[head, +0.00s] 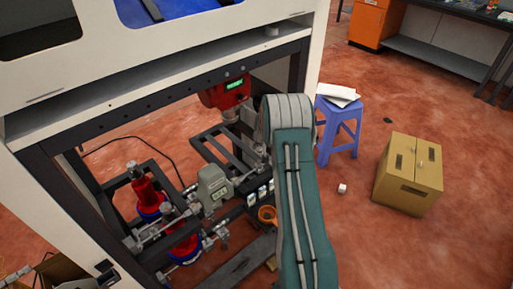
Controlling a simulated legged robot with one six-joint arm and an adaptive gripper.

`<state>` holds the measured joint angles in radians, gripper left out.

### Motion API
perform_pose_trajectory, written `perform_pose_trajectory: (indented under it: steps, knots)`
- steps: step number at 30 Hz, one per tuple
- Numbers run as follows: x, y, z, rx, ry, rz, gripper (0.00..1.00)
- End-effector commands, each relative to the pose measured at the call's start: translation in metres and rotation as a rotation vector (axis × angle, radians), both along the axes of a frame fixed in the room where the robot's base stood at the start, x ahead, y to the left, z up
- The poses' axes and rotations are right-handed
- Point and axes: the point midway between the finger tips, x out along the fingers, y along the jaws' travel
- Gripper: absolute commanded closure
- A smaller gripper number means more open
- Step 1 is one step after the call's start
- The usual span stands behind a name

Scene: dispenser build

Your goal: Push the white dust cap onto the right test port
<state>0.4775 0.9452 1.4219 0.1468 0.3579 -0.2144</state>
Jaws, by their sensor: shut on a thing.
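My arm reaches up from the bottom of the head view and bends over in front of the dispenser's open frame. My gripper is hidden behind the arm, so its jaws and anything in them do not show. I cannot make out the white dust cap for certain. A small white object (342,188) lies on the floor right of the arm; it is too small to identify. The right test port cannot be told apart among the pipe fittings (207,240) inside the cabinet.
The dispenser cabinet (160,72) has dark frame bars around a red unit with a green display (228,92), a grey meter (213,187) and an orange ring-shaped part (267,214). A blue stool (341,127) and a cardboard box (408,174) stand right. The lower-right floor is clear.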

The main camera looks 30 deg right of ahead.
Motion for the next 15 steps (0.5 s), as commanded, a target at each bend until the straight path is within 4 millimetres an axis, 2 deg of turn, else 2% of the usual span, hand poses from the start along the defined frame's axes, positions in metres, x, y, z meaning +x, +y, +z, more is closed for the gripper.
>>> perform_pose_trajectory:
  steps: [5, 15]
  knots:
    - [0.000, 0.001, -0.004, -0.001, 0.000, 0.002, 0.94]
    - [0.000, -0.002, -0.032, 0.005, 0.002, 0.001, 0.94]
